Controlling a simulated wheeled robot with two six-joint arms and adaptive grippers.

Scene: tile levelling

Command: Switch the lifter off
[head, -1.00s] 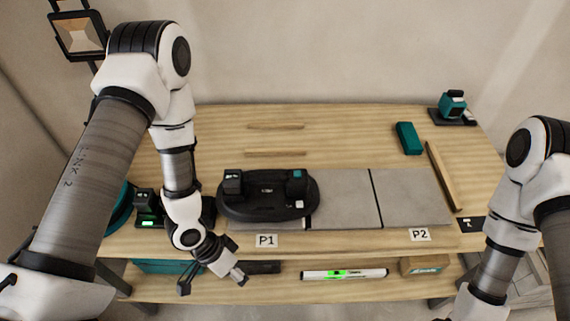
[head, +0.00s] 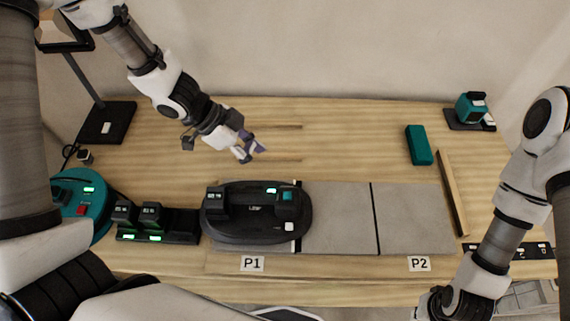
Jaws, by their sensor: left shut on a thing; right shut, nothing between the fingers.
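The lifter (head: 255,232) is a black oval suction tool with a raised handle. It lies over the left tile above the P1 label (head: 252,264). A small green display (head: 271,190) glows on its top, beside a teal part (head: 288,196); a small white square (head: 289,227) is near its front right. My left gripper (head: 250,152) is above the table behind the lifter, apart from it. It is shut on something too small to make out. My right arm is at the lower right; its gripper is not in view.
Grey tiles (head: 338,215) extend right to the P2 label (head: 419,264). A charger with two batteries (head: 152,217) and a teal round device (head: 82,205) stand left. A teal block (head: 419,145), wooden strip (head: 452,195) and teal tool (head: 470,108) are right. The back middle is mostly clear.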

